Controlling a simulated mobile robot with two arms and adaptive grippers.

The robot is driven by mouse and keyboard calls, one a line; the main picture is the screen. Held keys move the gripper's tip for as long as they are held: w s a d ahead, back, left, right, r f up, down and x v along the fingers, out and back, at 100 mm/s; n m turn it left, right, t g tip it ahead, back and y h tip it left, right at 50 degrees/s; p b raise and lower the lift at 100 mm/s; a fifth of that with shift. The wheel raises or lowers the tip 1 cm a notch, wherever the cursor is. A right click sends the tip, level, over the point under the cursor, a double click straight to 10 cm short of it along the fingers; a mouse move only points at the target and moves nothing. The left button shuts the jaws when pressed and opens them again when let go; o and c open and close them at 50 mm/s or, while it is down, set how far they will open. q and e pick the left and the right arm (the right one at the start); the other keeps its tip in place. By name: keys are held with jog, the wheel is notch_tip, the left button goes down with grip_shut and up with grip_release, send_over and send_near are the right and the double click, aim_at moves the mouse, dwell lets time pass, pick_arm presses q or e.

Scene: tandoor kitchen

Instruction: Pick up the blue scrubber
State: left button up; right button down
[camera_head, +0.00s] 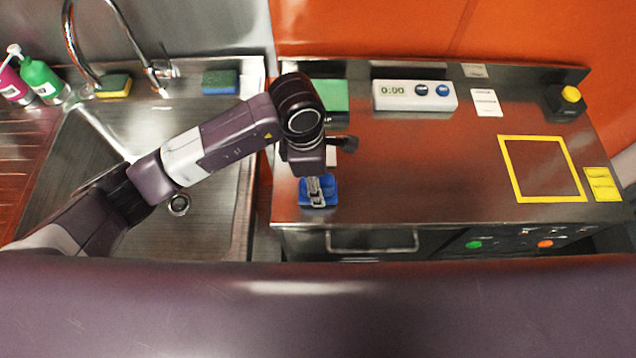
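A bright blue object (304,196), which looks like the blue scrubber, is at the front left edge of the steel counter. My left gripper (317,195) points down directly over it, and its grey fingers cover the object's middle. From above I cannot tell whether the fingers are closed on it or whether it is lifted. My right gripper is not in view.
The sink (88,130) with its curved tap is at left. A yellow-green sponge (114,86) and bottles stand behind it. A green block (331,94), a white timer (414,95) and a yellow-buttoned box (566,101) line the counter's back. The counter's middle is clear.

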pick_arm(q)
jog(key=shift+f, duration=0.1)
jog(key=shift+c, duration=0.2)
grip_shut()
jog(key=shift+w+r, duration=0.1)
jog(key=shift+r, duration=0.4)
notch_tip(320, 180, up, 19)
jog(key=b, duration=0.5)
